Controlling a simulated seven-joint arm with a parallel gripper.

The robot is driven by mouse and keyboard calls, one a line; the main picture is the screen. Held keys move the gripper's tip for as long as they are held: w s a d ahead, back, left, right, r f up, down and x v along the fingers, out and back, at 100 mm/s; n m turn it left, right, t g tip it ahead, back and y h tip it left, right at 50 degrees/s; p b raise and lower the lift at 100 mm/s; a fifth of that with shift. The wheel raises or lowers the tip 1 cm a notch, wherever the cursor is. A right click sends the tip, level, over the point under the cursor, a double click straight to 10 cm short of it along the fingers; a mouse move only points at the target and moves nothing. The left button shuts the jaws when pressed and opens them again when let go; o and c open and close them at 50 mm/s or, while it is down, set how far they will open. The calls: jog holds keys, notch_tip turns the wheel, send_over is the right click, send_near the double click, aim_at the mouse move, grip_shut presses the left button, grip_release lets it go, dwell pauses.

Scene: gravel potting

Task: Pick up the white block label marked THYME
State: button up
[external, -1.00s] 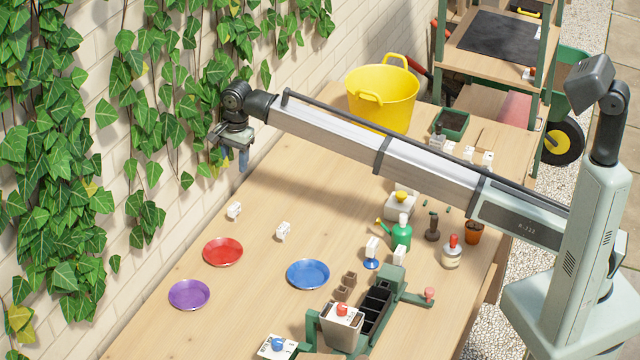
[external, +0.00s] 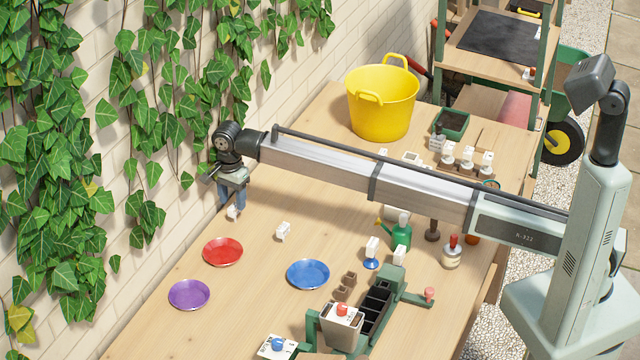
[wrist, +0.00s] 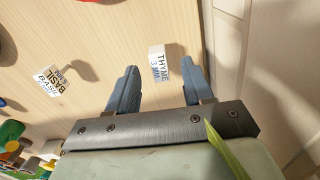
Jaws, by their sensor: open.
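The white block label marked THYME (wrist: 158,63) lies on the wooden table near the wall; its lettering faces the wrist camera. It also shows in the external view (external: 234,213), just below my gripper's fingers. My gripper (external: 231,197) is open and points down over the block, with nothing held. In the wrist view, the blue-grey fingers of my gripper (wrist: 160,76) stand apart, with the block ahead of the gap, closer to the right finger. I cannot tell whether the fingers touch the block.
A second white block, marked BASIL (wrist: 53,80), lies nearby; it also shows in the external view (external: 283,231). Red (external: 223,251), blue (external: 308,274) and purple (external: 189,294) plates lie toward the front. The ivy-covered brick wall (external: 160,80) is close on the left.

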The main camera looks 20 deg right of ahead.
aim_at(234, 206)
jog(key=shift+d+f, duration=0.15)
jog(key=shift+f, duration=2.45)
jog(key=shift+c, duration=0.3)
grip_shut()
